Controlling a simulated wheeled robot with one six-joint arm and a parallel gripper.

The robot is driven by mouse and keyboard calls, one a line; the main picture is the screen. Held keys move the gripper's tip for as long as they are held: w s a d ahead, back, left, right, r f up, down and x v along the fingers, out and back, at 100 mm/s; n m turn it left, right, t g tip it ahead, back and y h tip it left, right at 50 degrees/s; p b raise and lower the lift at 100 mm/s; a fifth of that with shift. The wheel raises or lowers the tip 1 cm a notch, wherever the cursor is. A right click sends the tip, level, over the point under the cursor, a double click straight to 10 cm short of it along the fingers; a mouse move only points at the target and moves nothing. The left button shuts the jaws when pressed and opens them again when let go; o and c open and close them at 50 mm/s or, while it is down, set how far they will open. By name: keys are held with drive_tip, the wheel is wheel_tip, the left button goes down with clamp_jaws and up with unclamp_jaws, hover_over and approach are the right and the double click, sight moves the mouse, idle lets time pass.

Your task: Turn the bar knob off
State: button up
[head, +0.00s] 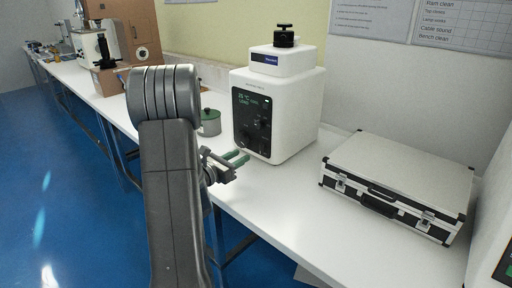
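A white instrument (292,105) stands on the bench with a dark front panel (242,110). The panel has a small lit display reading about 25 °C at its top. Dark controls show below the display, but they are black on black and too small for me to tell which is the bar knob or how it is turned. My gripper (238,159), with green fingertips, is in front of and below the panel, apart from it. Its two fingers show separately with a gap between them, and nothing is seen held.
A silver case (398,170) with black edges lies to the right on the white bench (275,192). A small green-lidded pot (209,122) stands left of the instrument. A black knob (284,36) tops the instrument. Other equipment stands farther left.

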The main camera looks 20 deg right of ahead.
sight(260, 145)
drive_tip(key=x, duration=0.9)
drive_tip(key=shift+d, duration=0.25)
clamp_jaws()
